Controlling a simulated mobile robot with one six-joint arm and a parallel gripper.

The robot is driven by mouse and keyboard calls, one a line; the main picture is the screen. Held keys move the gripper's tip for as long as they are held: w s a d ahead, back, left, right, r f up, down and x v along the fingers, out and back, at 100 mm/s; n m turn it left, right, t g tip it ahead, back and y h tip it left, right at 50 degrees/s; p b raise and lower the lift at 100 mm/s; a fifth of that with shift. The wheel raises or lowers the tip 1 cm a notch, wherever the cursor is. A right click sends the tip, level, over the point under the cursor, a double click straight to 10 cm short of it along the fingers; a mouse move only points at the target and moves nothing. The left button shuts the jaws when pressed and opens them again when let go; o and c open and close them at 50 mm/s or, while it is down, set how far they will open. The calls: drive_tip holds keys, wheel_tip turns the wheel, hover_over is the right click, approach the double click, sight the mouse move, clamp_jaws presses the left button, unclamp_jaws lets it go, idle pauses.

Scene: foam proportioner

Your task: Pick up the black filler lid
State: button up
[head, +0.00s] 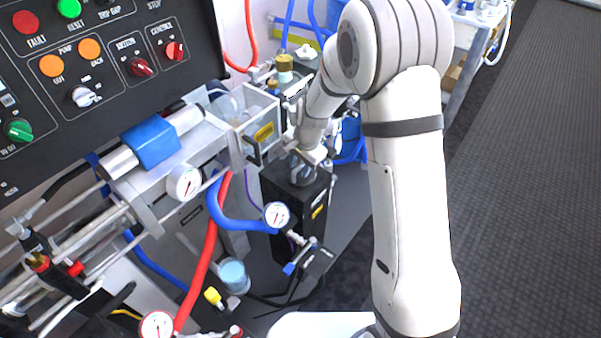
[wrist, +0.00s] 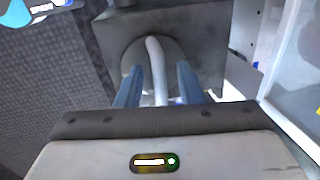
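The black filler lid (wrist: 135,54) shows in the wrist view as a dark round disc on top of a dark box-shaped tank (wrist: 208,45). A pale curved bar (wrist: 155,55) runs across the disc. My gripper (wrist: 159,68) is over the lid, with its two blue-grey fingers apart on either side of the bar. Gaps show between the bar and both fingers, so it looks open. In the head view my gripper (head: 303,168) points down at the top of the black tank (head: 288,215). The lid is mostly hidden there by the gripper.
The control panel (head: 90,70) and pipework stand left of the tank. A clear-walled box (head: 258,120) is close behind it. A blue hose (head: 235,222) with a gauge (head: 277,215) runs in front. Open dark floor (head: 530,200) lies to the right.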

drive_tip(key=shift+w+a+f, duration=0.1)
drive_tip(key=shift+w+f, duration=0.05)
drive_tip(key=shift+f, duration=0.55)
drive_tip(key=shift+c, duration=0.3)
clamp_jaws()
